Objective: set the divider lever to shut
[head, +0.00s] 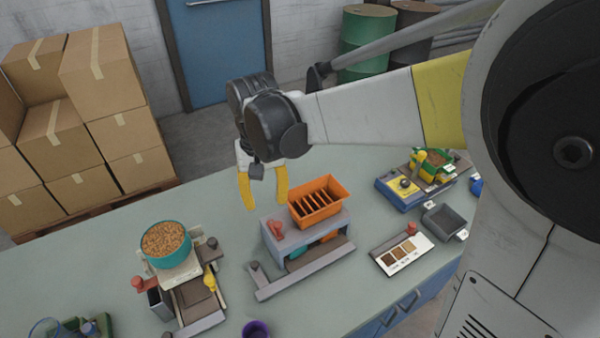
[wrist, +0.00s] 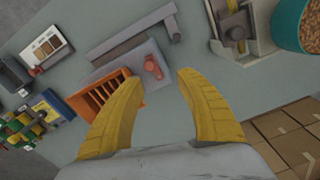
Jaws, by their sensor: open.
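The divider is a grey stand (head: 300,240) with an orange slotted hopper (head: 318,202) on top, on the middle of the bench. A red lever (head: 275,229) sits on the stand's top, left of the hopper. In the wrist view the red lever (wrist: 152,66) shows just beyond the fingertips, with the orange hopper (wrist: 97,100) partly behind the left finger. My gripper (head: 266,203) has its yellow fingers spread and empty, pointing down above the divider. In the wrist view my gripper (wrist: 158,80) has bare stand and bench between its fingers. I cannot tell the lever's setting.
A teal bowl of grain (head: 165,240) stands on a machine to the left, with a red knob and a yellow part. A sample card (head: 404,254), grey tray (head: 444,222) and blue-yellow device (head: 404,188) lie to the right. A purple cup (head: 256,330) is at the front.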

